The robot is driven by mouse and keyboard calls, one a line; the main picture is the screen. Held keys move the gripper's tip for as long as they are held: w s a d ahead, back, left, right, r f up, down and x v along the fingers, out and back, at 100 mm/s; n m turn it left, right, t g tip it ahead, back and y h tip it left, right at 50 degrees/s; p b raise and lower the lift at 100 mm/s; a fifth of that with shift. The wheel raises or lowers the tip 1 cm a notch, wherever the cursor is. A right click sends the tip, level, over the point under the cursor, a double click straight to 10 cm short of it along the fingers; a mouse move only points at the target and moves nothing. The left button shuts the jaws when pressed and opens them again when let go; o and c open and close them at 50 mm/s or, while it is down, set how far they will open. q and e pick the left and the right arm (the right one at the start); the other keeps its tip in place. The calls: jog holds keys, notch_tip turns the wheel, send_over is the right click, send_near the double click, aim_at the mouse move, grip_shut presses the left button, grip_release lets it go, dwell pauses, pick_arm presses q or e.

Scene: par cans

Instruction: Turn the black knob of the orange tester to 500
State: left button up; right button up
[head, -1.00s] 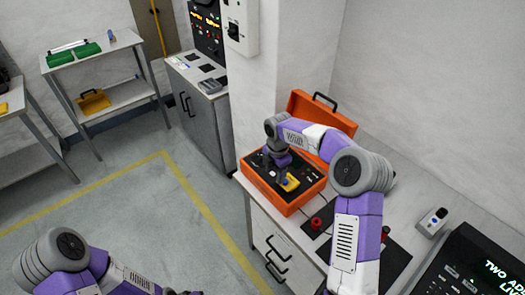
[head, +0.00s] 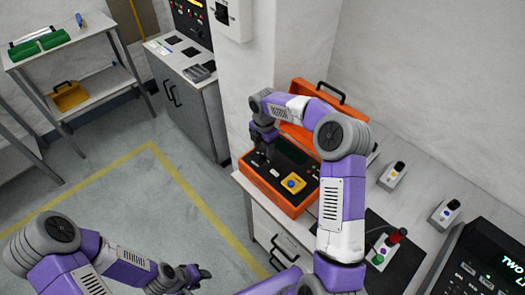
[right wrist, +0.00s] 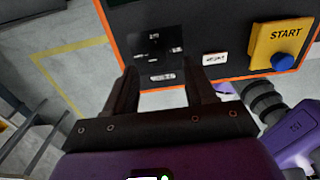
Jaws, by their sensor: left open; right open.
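The orange tester (head: 290,204) sits on the bench with its lid open behind it. Its dark panel (right wrist: 190,20) carries a yellow START block (head: 292,183) with a blue button, also in the right wrist view (right wrist: 283,40). My right gripper (head: 263,160) is open and empty over the panel's left part, left of the START block. In the right wrist view its fingers (right wrist: 165,88) point at a dark patch with small pale marks near the panel's edge. I cannot clearly make out the black knob or its setting. My left gripper (head: 196,277) is open, low over the floor, away from the tester.
Right of the tester stand a small box with a red top (head: 397,236) and two small grey devices (head: 393,175). A dark console (head: 480,265) is at the lower right. A grey cabinet (head: 190,105) and shelves (head: 65,50) stand at the left. The floor between is clear.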

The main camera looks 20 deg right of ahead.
aim_at(263, 154)
notch_tip(263, 154, down, 3)
jog(key=shift+w, duration=0.15)
jog(key=shift+f, duration=0.35)
jog(key=shift+c, duration=0.2)
grip_shut()
